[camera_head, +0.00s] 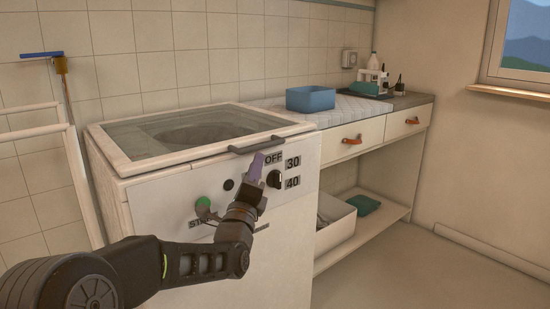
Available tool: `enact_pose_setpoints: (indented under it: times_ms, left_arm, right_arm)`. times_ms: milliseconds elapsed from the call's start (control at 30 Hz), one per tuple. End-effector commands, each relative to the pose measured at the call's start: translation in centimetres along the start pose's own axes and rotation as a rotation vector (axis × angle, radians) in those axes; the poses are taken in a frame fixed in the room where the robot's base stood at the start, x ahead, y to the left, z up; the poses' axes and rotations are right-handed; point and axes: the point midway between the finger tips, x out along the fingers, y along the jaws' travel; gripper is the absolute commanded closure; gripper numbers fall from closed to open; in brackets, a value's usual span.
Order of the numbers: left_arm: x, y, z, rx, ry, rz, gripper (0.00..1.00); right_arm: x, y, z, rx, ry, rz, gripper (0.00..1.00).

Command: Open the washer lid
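The washer (215,270) is a white box at the left centre with a control panel on its front. Its lid (160,133) lies flat and shut on top, a pale frame around a glass pane with the round drum dimly visible through it. A dark grey bar handle (257,145) runs along the lid's front right edge. My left gripper (257,164), with purple fingertips, points up just below the handle, in front of the panel. I cannot tell whether it touches the handle or how far its fingers are apart. My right gripper is not in view.
The panel has a green button (203,202), a black knob (275,179) and printed labels. Right of the washer, a counter holds a blue box (310,98) and small items; its drawers have leather pulls (352,140). A white rack (72,170) stands left. Floor at right is clear.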

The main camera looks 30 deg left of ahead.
Motion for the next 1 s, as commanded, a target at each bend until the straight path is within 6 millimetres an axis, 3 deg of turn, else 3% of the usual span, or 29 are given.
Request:
enact_pose_setpoints:
  times_ms: [267, 700, 1000]
  left_arm:
    - [0.4, 0.1, -0.1, -0.003, 0.002, 0.002, 0.77]
    - [6.2, 0.2, -0.2, -0.005, 0.003, 0.003, 0.77]
    - [7.8, 0.1, -0.2, -0.005, 0.004, 0.004, 0.77]
  right_arm:
    - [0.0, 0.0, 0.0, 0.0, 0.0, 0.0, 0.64]
    - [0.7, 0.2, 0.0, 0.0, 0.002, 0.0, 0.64]
    - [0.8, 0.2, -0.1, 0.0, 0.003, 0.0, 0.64]
